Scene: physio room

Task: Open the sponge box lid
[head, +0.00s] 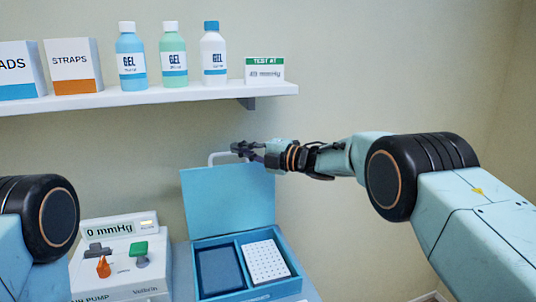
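The sponge box (241,239) is a blue box on the surface below the shelf. Its light blue lid (228,200) stands raised, roughly upright, at the back of the box. A pale bar handle (218,155) rises from the lid's top edge. My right gripper (243,150) is at this handle, above the lid's top edge, and covers the handle's right part. Its fingers overlap the handle, and their gap is too small to read. The open box shows a dark blue compartment (219,269) and a white dotted block (266,262). My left gripper is out of view.
A pump unit (120,274) reading 0 mmHg, with orange and green parts, stands left of the box. A wall shelf (160,96) above holds gel bottles (131,57), a straps carton (74,66) and a small white box (264,70). Right of the lid is bare wall.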

